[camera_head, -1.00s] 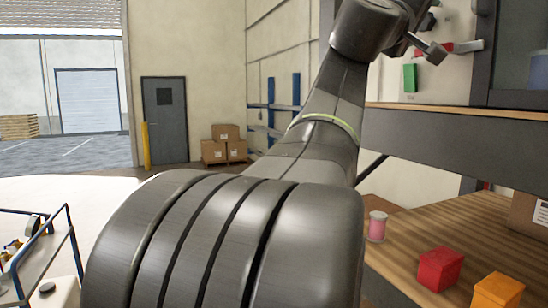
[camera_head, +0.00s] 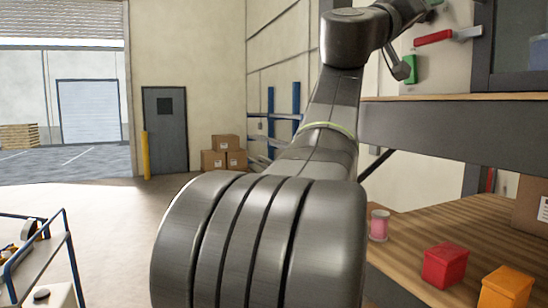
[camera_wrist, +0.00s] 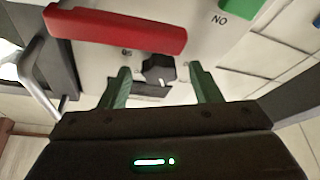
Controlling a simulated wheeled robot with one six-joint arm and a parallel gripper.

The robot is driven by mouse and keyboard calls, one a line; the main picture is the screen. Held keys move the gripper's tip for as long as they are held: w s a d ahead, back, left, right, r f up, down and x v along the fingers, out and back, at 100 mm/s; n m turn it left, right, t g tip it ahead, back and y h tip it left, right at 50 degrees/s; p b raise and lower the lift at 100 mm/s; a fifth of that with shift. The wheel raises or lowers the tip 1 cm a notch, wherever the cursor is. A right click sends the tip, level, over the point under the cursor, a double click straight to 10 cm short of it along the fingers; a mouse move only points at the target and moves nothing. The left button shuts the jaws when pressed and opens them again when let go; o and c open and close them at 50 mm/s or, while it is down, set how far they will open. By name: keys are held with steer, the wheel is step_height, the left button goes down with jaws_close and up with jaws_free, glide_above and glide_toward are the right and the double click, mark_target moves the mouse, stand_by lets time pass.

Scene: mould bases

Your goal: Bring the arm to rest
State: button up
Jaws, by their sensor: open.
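My gripper (camera_wrist: 160,78) shows in the wrist view with its two green fingers spread apart. Nothing is held between them. A dark knob (camera_wrist: 158,69) on a pale panel appears in the gap between the fingertips, beyond them; I cannot tell the distance. In the head view my arm rises from the bottom middle and bends right at the top.
The panel carries a red handle (camera_head: 433,38) and a green block (camera_head: 411,69). A shelf (camera_head: 430,98) runs above a wooden bench with a pink spool (camera_head: 379,226), red box (camera_head: 445,266) and orange box (camera_head: 506,287). A cart (camera_head: 50,260) stands left.

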steer(key=m, duration=0.1)
steer(key=a+m+g+h+b, duration=0.1)
steer(key=m, duration=0.1)
steer(key=a+f+m+g, duration=0.1)
steer(key=m, duration=0.1)
steer(key=shift+s, duration=0.35)
steer(key=shift+s, duration=0.1)
stand_by(0.3)
